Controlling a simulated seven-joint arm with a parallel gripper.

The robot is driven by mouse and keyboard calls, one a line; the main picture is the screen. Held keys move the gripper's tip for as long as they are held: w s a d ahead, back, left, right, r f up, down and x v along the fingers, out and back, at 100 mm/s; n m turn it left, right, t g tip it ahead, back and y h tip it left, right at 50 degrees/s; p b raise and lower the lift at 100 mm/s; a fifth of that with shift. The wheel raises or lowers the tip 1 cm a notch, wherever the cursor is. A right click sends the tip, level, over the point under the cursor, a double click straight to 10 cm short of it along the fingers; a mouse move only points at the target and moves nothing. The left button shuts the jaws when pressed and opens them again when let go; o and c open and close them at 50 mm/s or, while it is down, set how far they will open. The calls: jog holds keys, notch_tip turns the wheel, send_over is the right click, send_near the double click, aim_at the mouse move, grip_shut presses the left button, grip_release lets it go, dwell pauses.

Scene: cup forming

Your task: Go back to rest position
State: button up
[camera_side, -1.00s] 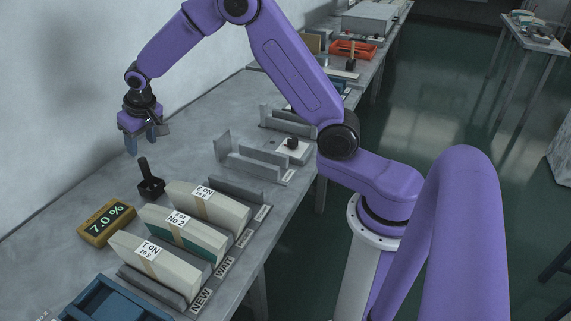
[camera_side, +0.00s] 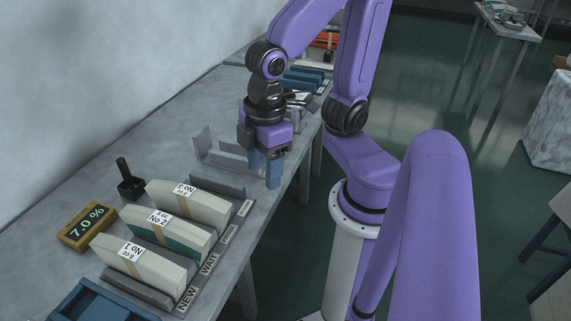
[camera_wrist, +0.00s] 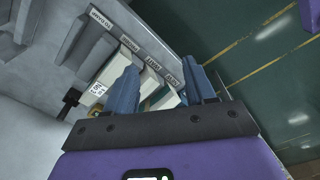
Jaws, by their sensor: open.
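My gripper (camera_side: 263,172) is over the right edge of the workbench in the side view, to the right of the card rack. Its two blue fingers point down and stand apart, with nothing between them. The fingers also show in the wrist view (camera_wrist: 160,88), spread apart over the rack's label strip (camera_wrist: 152,65) and the floor. My upper arm is folded back towards my base column. I cannot tell how high the fingertips are above the bench edge.
Banded packs (camera_side: 188,200) stand in the rack slots, with labels including NEW and WAIT. Beside them are a black-handled tool (camera_side: 129,182), a 7.0 % display (camera_side: 88,226) and a blue tray (camera_side: 98,302). Grey holders (camera_side: 222,152) stand behind the gripper.

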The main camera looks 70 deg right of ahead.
jog(key=shift+n, duration=0.6)
jog(key=s, duration=0.1)
jog(key=s+d, duration=0.2)
jog(key=shift+s+f, duration=0.2)
jog(key=shift+s, duration=0.1)
